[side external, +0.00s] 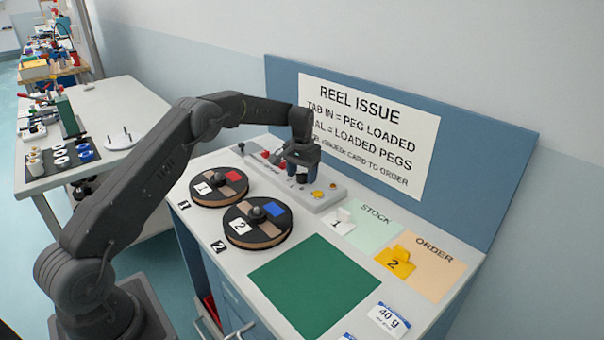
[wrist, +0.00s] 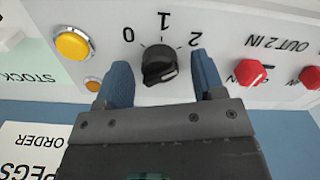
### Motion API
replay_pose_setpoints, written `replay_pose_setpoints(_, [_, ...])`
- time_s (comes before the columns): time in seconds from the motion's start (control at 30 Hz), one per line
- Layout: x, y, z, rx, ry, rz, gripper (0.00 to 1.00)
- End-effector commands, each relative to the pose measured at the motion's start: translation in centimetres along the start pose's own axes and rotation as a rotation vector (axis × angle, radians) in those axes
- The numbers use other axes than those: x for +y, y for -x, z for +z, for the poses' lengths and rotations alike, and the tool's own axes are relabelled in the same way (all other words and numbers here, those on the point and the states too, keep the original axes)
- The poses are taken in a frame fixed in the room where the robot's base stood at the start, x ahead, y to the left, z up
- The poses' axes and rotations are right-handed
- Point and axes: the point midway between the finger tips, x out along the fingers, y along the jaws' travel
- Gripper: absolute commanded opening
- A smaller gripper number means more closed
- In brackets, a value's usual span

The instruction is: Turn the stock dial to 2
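The black stock dial (wrist: 158,68) sits on a light grey panel with the marks 0, 1 and 2 around it, upside down in the wrist view. A pale mark shows on the knob's lower right side; I cannot tell for sure which number it points to. My gripper (wrist: 160,60) is open, with one blue finger on each side of the dial and visible gaps to it. In the side view my gripper (side external: 303,172) is low over the control box (side external: 327,199), and its fingers largely hide the dial.
Red knobs (wrist: 250,73) and a yellow button (wrist: 73,44) flank the dial. Two reels, numbered 1 (side external: 219,187) and 2 (side external: 257,222), lie nearby. The STOCK card (side external: 372,232) and ORDER card (side external: 440,277) lie to the right. A green mat (side external: 315,285) is bare.

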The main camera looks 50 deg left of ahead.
Motion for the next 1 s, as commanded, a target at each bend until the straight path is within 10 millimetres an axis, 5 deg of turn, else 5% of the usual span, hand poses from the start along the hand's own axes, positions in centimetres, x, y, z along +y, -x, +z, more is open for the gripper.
replay_pose_setpoints(0.37, [0.0, 1.2, -0.1, 0.003, 0.001, 0.0, 0.63])
replay_pose_setpoints(0.8, [0.0, 10.3, -0.1, 0.004, 0.0, 0.0, 0.63])
replay_pose_setpoints(1.0, [0.0, 13.0, 0.0, 0.001, 0.0, 0.0, 0.63])
